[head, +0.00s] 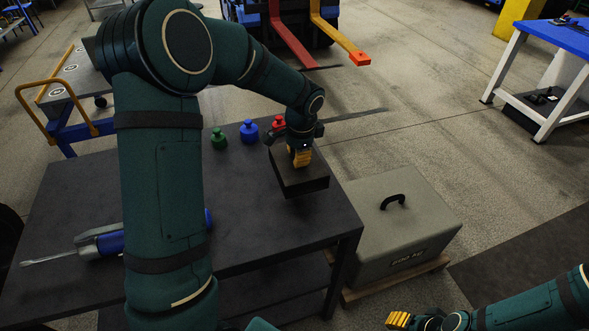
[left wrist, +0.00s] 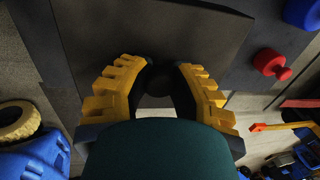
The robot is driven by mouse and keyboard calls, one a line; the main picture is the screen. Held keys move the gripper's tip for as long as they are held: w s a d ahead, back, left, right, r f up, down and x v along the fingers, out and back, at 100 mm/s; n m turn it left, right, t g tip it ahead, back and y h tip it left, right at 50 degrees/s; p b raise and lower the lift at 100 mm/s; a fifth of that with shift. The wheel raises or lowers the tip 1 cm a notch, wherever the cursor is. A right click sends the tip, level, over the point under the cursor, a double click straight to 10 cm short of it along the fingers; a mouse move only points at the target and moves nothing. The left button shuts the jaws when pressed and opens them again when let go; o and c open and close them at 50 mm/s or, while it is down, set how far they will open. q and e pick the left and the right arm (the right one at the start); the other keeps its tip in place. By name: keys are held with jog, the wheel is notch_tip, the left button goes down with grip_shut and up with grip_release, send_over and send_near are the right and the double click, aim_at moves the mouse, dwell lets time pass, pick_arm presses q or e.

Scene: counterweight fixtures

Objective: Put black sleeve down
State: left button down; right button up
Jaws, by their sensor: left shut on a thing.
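The black sleeve (head: 303,182) is a dark, box-shaped block near the far right corner of the dark table (head: 270,235). My left gripper (head: 301,158) is directly above it, pointing down. In the left wrist view my left gripper (left wrist: 160,75) has its yellow fingers shut around a dark round knob on the flat top of the sleeve (left wrist: 205,35). The underside is hidden, so I cannot tell whether the sleeve touches the table. My right gripper (head: 399,320) is low at the bottom right, away from the table; its finger gap is unclear.
Green (head: 219,139), blue (head: 249,131) and red (head: 279,123) knobbed weights stand along the table's far edge, the red one close to the sleeve. A grey-blue tool (head: 98,241) lies at left. A grey case (head: 405,225) stands right of the table. The front-middle tabletop is clear.

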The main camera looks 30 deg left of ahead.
aim_at(298, 169)
pick_arm(q)
jog(key=shift+f+b, duration=0.45)
jog(key=shift+f, duration=1.95)
jog(key=shift+f, duration=0.2)
jog(key=c, duration=0.9)
grip_release()
jog(key=shift+o, duration=0.2)
jog(key=shift+r, duration=0.15)
jog(key=r, duration=0.4)
jog(key=d+r+p, duration=0.1)
jog(key=r, duration=0.3)
jog(key=s+r+p, duration=0.1)
jog(key=r, duration=0.3)
jog(key=shift+d, duration=0.2)
jog(key=shift+s, duration=0.1)
